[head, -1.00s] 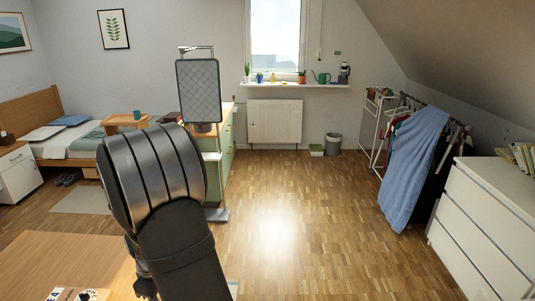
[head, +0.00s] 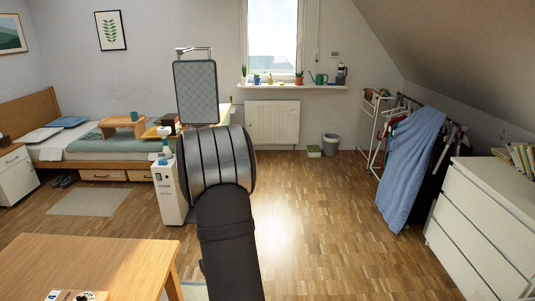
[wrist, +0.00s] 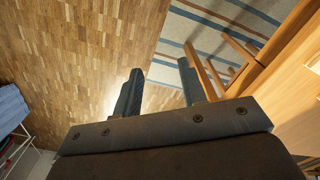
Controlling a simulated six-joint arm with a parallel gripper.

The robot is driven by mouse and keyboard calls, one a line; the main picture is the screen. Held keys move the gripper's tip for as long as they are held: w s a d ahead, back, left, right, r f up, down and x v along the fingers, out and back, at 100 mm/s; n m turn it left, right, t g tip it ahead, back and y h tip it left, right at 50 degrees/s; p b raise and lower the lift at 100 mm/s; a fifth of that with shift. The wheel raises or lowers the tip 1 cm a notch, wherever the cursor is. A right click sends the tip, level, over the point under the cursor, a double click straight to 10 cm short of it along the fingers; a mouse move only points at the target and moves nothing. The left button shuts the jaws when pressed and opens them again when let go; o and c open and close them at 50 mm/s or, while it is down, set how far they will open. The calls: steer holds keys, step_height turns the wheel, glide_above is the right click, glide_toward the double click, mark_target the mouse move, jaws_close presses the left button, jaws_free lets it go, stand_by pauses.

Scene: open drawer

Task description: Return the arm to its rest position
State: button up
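My arm (head: 225,215) rises through the middle of the head view, with a banded metal joint at its top.
A wooden table (head: 85,265) stands at the front left, with a printed item (head: 75,296) at its front edge. A white steamer (head: 170,190) stands left of my arm. A clothes rack with a blue cloth (head: 412,165) and a white dresser (head: 480,220) are at the right. The middle floor is clear.

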steer(key=w+d+f+m, duration=0.1)
steer(key=d+m, duration=0.1)
steer(key=d, duration=0.3)
steer(key=w+d+f+m, duration=0.1)
steer(key=d+m, duration=0.2)
steer(key=d, duration=0.2)
steer(key=shift+w+d+f, duration=0.25)
steer(key=shift+f, duration=0.05)
